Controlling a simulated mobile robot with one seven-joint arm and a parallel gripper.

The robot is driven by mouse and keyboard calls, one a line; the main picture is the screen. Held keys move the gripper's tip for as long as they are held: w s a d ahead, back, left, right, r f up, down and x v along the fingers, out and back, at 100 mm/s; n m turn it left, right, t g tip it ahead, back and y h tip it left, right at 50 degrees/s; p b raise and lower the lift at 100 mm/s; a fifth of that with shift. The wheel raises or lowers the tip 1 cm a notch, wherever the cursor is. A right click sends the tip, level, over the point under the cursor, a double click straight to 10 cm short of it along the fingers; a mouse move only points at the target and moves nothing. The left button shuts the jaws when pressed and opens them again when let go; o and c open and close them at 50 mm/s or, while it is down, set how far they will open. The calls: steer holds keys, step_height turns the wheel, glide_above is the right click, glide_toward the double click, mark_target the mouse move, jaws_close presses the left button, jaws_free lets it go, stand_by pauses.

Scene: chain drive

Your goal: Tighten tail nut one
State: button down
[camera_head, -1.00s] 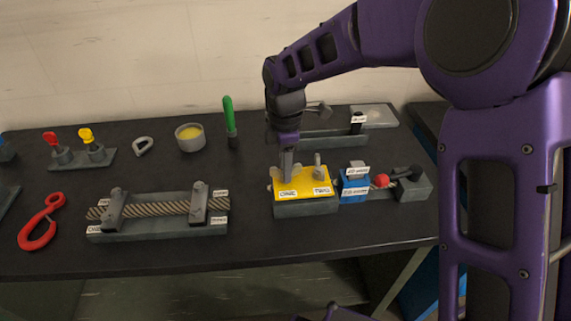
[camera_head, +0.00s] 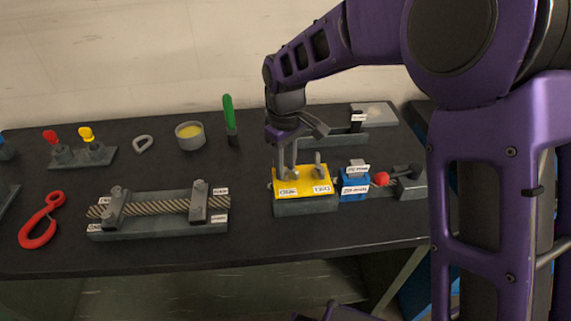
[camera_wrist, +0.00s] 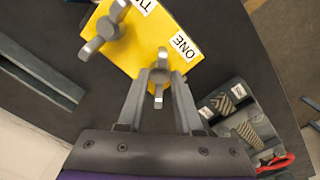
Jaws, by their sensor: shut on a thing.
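The yellow plate (camera_head: 301,179) sits on a grey base and carries two grey wing nuts. Tail nut one (camera_wrist: 158,80) is the one beside the ONE label (camera_wrist: 183,44), at the plate's left in the head view. My gripper (camera_head: 289,172) points down over it. In the wrist view my gripper (camera_wrist: 160,78) is shut on nut one, with a finger on each side and a wing showing between them. The second nut (camera_wrist: 103,34), by the TWO label (camera_wrist: 140,4), stands apart from the fingers; it also shows in the head view (camera_head: 318,170).
A blue block (camera_head: 355,186) with labels and a red ball (camera_head: 381,178) stand just right of the plate. A rope fixture (camera_head: 160,226) lies to the left, with a red hook (camera_head: 41,222) beyond it. A green-handled tool (camera_head: 229,118) and a tin (camera_head: 190,136) stand behind.

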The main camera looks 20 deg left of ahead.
steer(key=m, duration=0.7)
steer(key=shift+r, duration=0.15)
steer(key=m, duration=0.7)
steer(key=shift+m, duration=0.3)
steer(key=m, duration=1.1)
steer(key=shift+a, duration=0.1)
steer(key=shift+m, duration=0.3)
steer(key=c, duration=0.9)
jaws_free()
